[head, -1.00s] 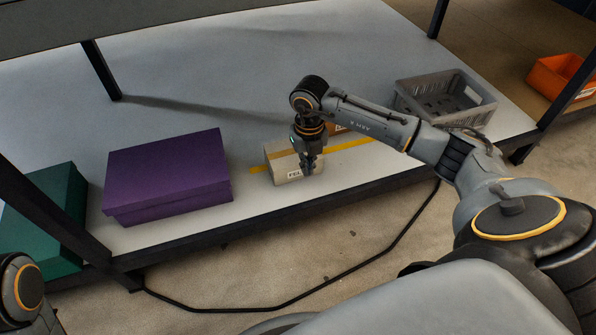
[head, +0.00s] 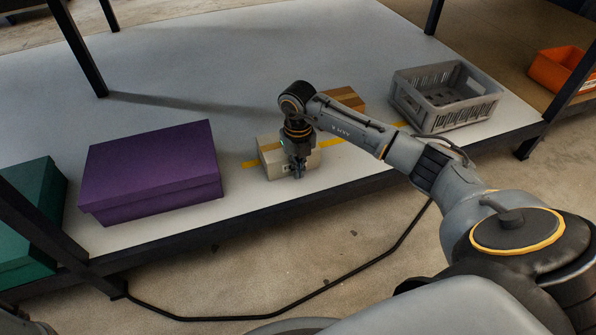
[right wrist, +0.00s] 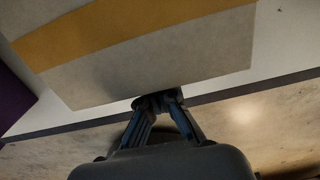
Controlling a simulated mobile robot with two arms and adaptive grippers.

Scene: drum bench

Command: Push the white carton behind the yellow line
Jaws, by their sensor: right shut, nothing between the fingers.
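The white carton (head: 274,161) lies near the front edge of the table, with a tan tape band across its top. The yellow line (head: 334,142) shows on both sides of it and is hidden behind or under it. In the right wrist view the carton (right wrist: 150,65) fills the upper middle. My right gripper (head: 298,173) is shut and empty, pointing down at the carton's front side. In the right wrist view its fingertips (right wrist: 158,101) are at the carton's near edge; whether they touch is unclear. My left gripper is out of view.
A brown carton (head: 346,98) stands behind my right forearm. A purple box (head: 152,170) is to the left, with a green box (head: 28,220) beyond it. A grey crate (head: 444,96) is at the right. The table behind the white carton is largely clear.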

